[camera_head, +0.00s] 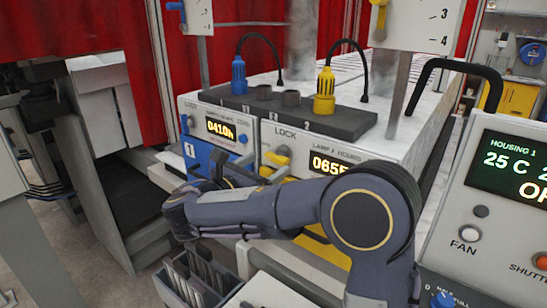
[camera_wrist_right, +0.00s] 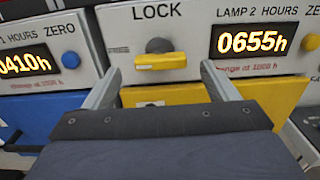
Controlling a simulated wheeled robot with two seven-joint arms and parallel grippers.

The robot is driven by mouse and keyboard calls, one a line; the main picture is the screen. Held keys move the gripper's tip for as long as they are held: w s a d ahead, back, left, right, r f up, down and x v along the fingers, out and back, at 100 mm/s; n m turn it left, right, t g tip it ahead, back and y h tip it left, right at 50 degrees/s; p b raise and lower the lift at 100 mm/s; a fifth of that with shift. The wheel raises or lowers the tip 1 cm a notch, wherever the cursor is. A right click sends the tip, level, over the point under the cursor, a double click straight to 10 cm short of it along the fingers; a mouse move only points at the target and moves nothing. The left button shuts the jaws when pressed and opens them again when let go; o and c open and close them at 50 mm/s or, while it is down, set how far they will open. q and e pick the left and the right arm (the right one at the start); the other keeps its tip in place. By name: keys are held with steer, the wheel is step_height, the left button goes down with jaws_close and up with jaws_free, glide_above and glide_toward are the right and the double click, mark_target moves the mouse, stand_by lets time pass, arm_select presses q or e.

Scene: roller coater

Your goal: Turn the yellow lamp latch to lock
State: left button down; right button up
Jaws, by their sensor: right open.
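The yellow lamp latch (camera_head: 279,156) is on the white panel of lamp unit 2, under the word LOCK. In the right wrist view the latch (camera_wrist_right: 160,62) is a yellow bar lying about level on a dark round knob (camera_wrist_right: 158,46). My right gripper (camera_head: 233,168) is in front of the panel. In the right wrist view its two fingers (camera_wrist_right: 160,73) are open, one on each side of the latch and slightly below it. I see no contact with the latch. My left gripper is not in view.
A 0655h display (camera_wrist_right: 255,41) is right of the latch; a 0410h display (camera_head: 221,128) is on the blue unit to the left. Blue (camera_head: 238,78) and yellow (camera_head: 324,93) cable plugs stand above. A control box (camera_head: 500,185) is at the right. A slotted bin (camera_head: 195,278) sits below.

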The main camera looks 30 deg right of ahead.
mark_target(274, 161)
steer(key=shift+x, duration=1.75)
steer(key=shift+c, duration=0.4)
steer(key=shift+s, duration=0.1)
steer(key=c, duration=0.9)
steer(key=shift+f, duration=0.1)
